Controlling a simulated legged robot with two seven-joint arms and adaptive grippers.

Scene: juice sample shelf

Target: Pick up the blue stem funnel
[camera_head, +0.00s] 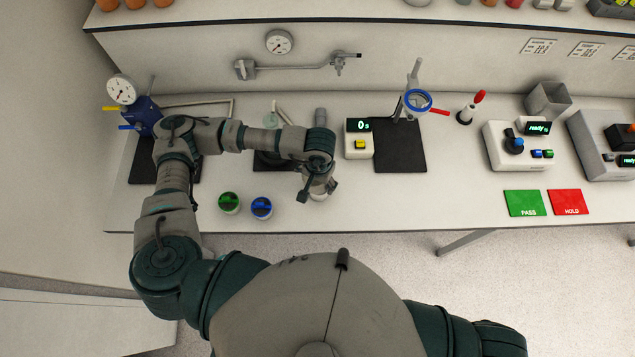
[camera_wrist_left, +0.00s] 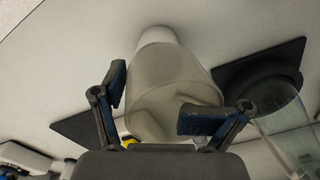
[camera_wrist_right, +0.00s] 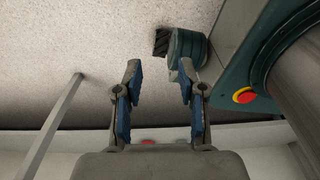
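A blue-rimmed round piece (camera_head: 417,100) with a pale centre sits on a grey stand over a black mat. It looks like the blue stem funnel, but its stem is not clear. My left gripper (camera_head: 318,186) is well to its left, low over the table. In the left wrist view my left gripper (camera_wrist_left: 158,98) has its fingers spread on either side of a beige tapered body (camera_wrist_left: 160,88) with a white end; I cannot tell whether they press on it. My right gripper (camera_wrist_right: 160,75) is open and empty, away from the table in its wrist view.
Green-topped (camera_head: 229,202) and blue-topped (camera_head: 261,207) cups stand near the front edge. A timer (camera_head: 359,145) stands left of the stand's mat. A red-tipped piece (camera_head: 467,108) stands to the right. A clear vessel (camera_wrist_left: 285,125) is beside my left gripper.

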